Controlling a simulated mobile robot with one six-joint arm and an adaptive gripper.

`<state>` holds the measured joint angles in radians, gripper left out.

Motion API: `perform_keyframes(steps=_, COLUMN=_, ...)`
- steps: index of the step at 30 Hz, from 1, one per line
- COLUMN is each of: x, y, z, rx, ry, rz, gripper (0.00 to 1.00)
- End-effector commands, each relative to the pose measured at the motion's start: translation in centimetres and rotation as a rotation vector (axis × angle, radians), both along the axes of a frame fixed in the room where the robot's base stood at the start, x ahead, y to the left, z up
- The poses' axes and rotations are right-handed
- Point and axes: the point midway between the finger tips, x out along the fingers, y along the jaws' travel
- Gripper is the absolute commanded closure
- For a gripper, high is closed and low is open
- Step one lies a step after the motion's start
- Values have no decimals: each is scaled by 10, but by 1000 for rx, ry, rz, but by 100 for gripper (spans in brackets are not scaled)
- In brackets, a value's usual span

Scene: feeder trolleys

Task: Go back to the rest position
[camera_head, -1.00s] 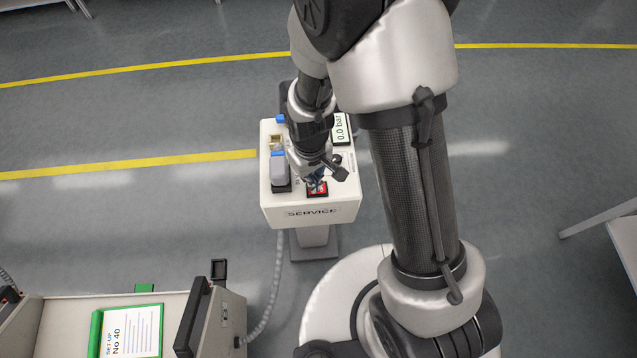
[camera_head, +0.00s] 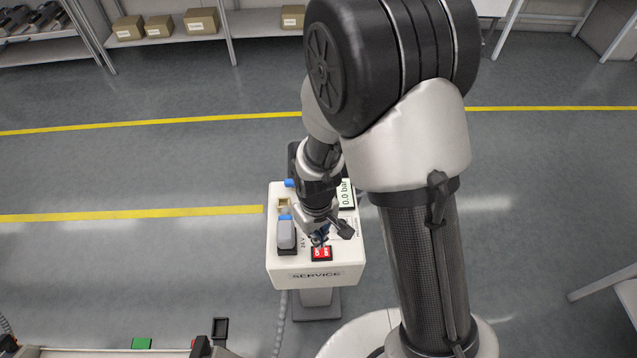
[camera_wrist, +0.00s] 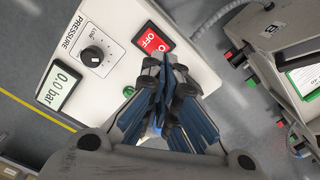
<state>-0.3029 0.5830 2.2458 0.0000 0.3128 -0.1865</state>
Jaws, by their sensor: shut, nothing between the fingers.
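My gripper (camera_head: 320,236) is over the front part of the white service box, just behind its red switch (camera_head: 321,253). In the wrist view my gripper (camera_wrist: 163,72) is shut and empty, its blue-lined fingers together. The red switch, marked OFF, shows beyond the fingertips (camera_wrist: 152,41). Whether the fingers touch the box is hard to tell. The service box (camera_head: 315,276) stands upright on a post. Its display (camera_wrist: 60,87) reads 0.0 bar, and a black pressure knob (camera_wrist: 92,56) sits beside it. A green lamp (camera_wrist: 129,91) is partly hidden by my fingers.
A grey plug with a blue top (camera_head: 286,234) stands on the box's left side. A trolley (camera_wrist: 290,50) is near the box, with a hose between. Shelves with cartons (camera_head: 200,21) line the back. The floor around the box is mostly clear.

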Motion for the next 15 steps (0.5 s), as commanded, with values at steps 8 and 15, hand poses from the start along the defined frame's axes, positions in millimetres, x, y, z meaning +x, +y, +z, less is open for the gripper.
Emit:
perform_keyframes(steps=8, x=2, y=-2, z=11, rx=3, ry=-11, rz=-11, gripper=100)
perform_keyframes(steps=15, x=5, y=-26, z=102, rx=30, ry=-104, rz=-116, gripper=100)
